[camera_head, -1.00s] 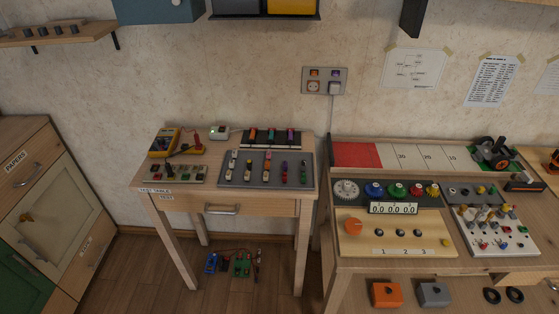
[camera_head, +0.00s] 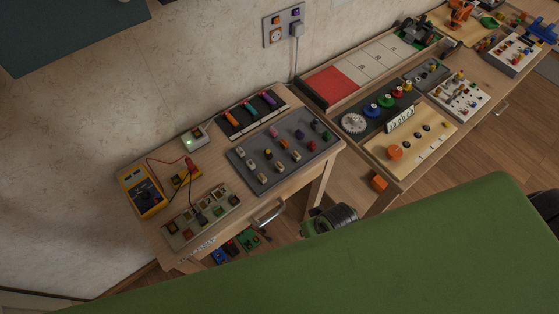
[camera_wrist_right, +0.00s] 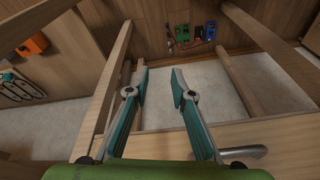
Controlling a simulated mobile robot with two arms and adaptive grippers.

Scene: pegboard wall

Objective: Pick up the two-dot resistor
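Several small resistor-like parts stand in rows on the grey tray (camera_head: 246,166) on the small table in the head view. They are too small for their dots to be told, so I cannot say which is the two-dot resistor. My right gripper (camera_wrist_right: 160,79) is open and empty in the right wrist view, with its fingertips apart over the floor by the small table's front edge. A large green link of my arm crosses the lower part of the head view. My left gripper is not in view.
A yellow multimeter (camera_head: 143,192), a small socketed board (camera_head: 204,222) and a black rack of coloured cylinders (camera_head: 247,113) share the small table. Its drawer handle (camera_head: 269,212) sticks out in front. A workbench (camera_head: 391,189) stands to the right. Circuit boards (camera_wrist_right: 182,34) lie on the floor.

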